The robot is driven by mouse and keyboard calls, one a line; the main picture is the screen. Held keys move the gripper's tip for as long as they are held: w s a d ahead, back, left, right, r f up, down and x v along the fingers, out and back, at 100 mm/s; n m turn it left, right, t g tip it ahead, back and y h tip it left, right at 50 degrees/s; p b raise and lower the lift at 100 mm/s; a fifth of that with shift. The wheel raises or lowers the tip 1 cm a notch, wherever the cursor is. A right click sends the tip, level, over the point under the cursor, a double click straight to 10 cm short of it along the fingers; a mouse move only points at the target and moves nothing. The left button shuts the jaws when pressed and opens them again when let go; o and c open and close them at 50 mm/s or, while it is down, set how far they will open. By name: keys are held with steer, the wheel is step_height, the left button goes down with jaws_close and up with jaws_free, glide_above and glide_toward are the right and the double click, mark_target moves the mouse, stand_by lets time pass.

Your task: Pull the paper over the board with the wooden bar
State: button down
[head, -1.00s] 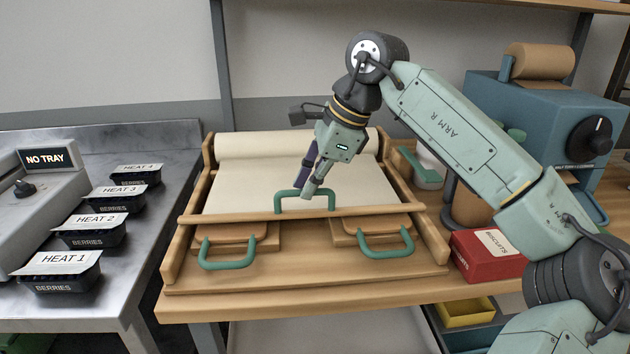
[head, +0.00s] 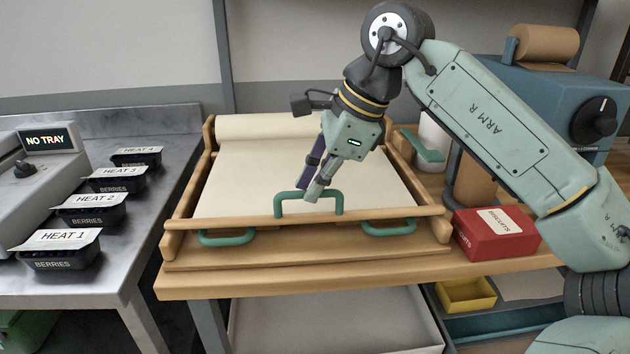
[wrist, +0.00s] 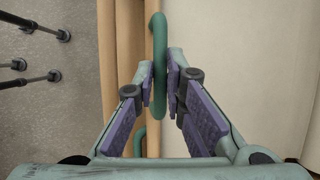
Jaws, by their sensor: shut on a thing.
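My gripper (head: 314,192) is shut on the green handle (head: 283,204) of the wooden bar (head: 380,217). In the wrist view my gripper's fingers (wrist: 161,88) close around the green handle (wrist: 158,40). The bar lies across the wooden board (head: 300,256) near its front. Cream paper (head: 250,175) runs from the roll (head: 265,130) at the back, forward to the bar, and covers the board behind it. Two lower green handles (head: 227,239) (head: 388,228) show partly beneath the bar; the wooden blocks behind them are hidden.
A red box (head: 496,236) stands right of the board, with a white canister (head: 432,135) and blue machine (head: 550,95) behind. Black berry trays (head: 62,250) line the metal counter (head: 150,215) at left. A yellow bin (head: 466,294) sits below the bench.

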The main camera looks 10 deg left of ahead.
steer(key=c, duration=1.7)
jaws_free()
steer(key=shift+o, duration=0.2)
steer(key=v, duration=1.2)
